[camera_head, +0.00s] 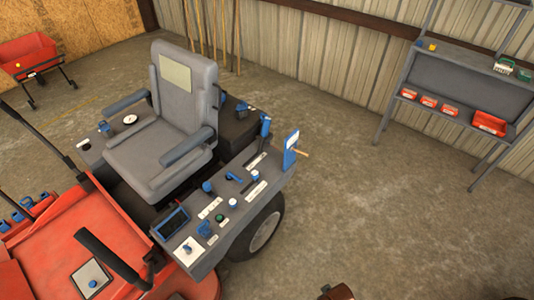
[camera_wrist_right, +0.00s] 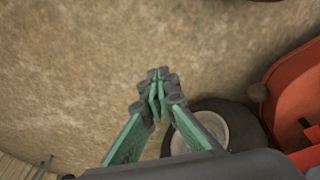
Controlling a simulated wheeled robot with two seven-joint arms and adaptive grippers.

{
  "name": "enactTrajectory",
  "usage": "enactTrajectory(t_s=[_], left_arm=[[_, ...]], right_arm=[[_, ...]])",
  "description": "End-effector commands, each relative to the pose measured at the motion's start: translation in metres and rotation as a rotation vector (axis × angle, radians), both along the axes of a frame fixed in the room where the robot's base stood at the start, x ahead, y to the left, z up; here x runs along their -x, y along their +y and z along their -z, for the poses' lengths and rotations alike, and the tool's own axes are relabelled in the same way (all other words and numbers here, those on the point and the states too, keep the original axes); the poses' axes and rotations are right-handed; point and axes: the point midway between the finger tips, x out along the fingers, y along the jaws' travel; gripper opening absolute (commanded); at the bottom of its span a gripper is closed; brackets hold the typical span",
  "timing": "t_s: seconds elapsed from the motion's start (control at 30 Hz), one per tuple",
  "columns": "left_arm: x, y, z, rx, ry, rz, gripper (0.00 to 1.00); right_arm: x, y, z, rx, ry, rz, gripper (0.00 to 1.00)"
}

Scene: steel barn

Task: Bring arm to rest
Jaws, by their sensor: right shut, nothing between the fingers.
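My right gripper (camera_wrist_right: 157,98) shows in the right wrist view with its two green fingers drawn together at the tips. It is shut and nothing is held. It hangs over bare concrete floor, with the mower's wheel (camera_wrist_right: 205,132) behind and to the right of it in that view. In the head view neither gripper shows clearly; a small brown and dark shape at the bottom edge is too cut off to identify. My left gripper is not in view.
A red riding mower (camera_head: 70,240) with a grey seat (camera_head: 185,90) and a control console (camera_head: 225,205) fills the left. A shelf rack (camera_head: 460,80) with red bins stands at the right wall. A red cart (camera_head: 28,52) is far left. Floor (camera_head: 360,210) between mower and rack is clear.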

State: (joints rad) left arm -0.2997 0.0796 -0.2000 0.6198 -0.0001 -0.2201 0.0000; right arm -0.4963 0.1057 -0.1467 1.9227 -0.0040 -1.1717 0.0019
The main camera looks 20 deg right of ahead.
Motion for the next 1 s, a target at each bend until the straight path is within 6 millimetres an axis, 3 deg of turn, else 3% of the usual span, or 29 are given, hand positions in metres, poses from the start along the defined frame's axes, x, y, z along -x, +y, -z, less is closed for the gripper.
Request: enactTrajectory(t_s=[0.03, 0.2, 0.37, 0.5, 0.73, 0.9, 1.0], left_arm=[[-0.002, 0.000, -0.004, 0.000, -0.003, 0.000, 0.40], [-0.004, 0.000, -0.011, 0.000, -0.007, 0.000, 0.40], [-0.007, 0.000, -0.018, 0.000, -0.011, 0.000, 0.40], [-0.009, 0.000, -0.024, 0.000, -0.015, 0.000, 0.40], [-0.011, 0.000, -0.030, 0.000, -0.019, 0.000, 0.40], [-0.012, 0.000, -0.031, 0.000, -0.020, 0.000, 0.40], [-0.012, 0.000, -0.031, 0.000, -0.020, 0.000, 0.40]], right_arm=[[0.008, 0.002, 0.025, -0.003, 0.017, -0.005, 0.00], [0.042, 0.006, 0.104, -0.011, 0.050, -0.022, 0.00], [0.090, 0.010, 0.165, -0.017, 0.079, -0.040, 0.00], [0.141, 0.011, 0.204, -0.022, 0.107, -0.055, 0.00], [0.211, 0.008, 0.235, -0.026, 0.135, -0.075, 0.00], [0.232, 0.005, 0.241, -0.025, 0.142, -0.081, 0.00], [0.234, 0.005, 0.241, -0.025, 0.142, -0.082, 0.00]])
